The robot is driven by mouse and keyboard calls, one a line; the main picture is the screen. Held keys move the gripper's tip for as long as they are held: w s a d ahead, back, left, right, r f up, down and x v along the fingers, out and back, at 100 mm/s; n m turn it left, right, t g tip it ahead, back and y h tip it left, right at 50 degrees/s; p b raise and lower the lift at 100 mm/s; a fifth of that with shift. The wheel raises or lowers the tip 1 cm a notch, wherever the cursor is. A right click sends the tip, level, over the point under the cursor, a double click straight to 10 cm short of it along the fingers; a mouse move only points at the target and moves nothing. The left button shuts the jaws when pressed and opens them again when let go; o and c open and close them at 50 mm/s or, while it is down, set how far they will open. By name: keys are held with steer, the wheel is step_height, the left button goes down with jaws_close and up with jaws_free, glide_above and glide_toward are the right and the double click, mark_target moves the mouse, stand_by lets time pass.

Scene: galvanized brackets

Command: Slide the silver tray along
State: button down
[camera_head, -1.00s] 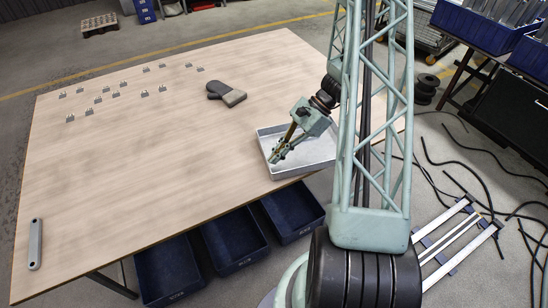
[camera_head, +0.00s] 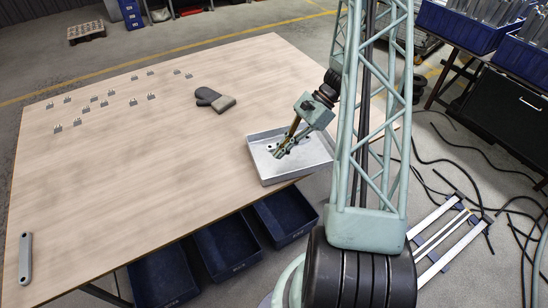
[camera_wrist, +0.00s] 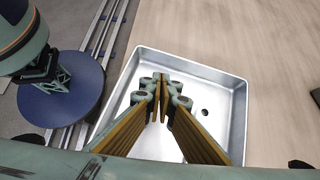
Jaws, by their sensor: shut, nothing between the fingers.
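The silver tray (camera_head: 300,173) is a shallow rectangular metal tray on the wooden table, at its near edge, right of the middle. My gripper (camera_head: 279,154) is shut and empty, pointing down over the inside of the tray. The fingertips (camera_wrist: 163,84) are together above the tray floor. I cannot tell whether they touch it. My arm's lattice link stands just right of the tray in the head view.
Several small brackets (camera_head: 103,100) stand far left, and a grey bar (camera_head: 25,258) lies front left. Blue bins (camera_head: 225,245) stand below the table's near edge. The table's middle is clear.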

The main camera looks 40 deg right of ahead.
steer(key=p+v, duration=0.1)
steer(key=v, duration=0.5)
steer(key=shift+d+r, duration=0.2)
steer(key=shift+d, duration=0.05)
